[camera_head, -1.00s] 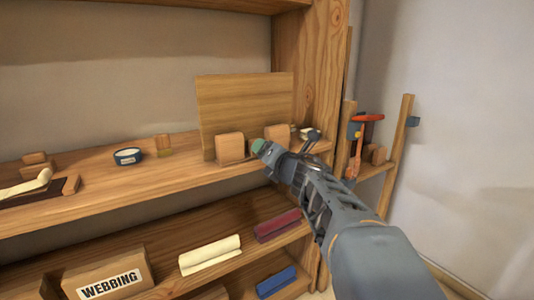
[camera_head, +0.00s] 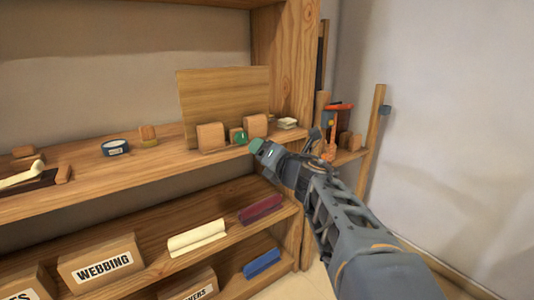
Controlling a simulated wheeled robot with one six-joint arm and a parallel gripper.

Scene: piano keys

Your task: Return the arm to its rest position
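My arm reaches in from the lower right in the head view. My gripper (camera_head: 258,147) is at its far end, a grey tool with a green tip. It appears just in front of the upper shelf (camera_head: 110,176), near its right end. The fingers are too small and foreshortened to tell whether they are open or shut. A small green object (camera_head: 241,138) sits on the shelf by the wooden blocks, just left of my gripper in the picture. I cannot tell whether the two touch.
Two wooden blocks (camera_head: 210,136) stand before an upright board (camera_head: 225,100). A shelf post (camera_head: 290,60) rises behind my gripper. A rack with an orange-handled tool (camera_head: 332,130) stands right. Right of my arm is open.

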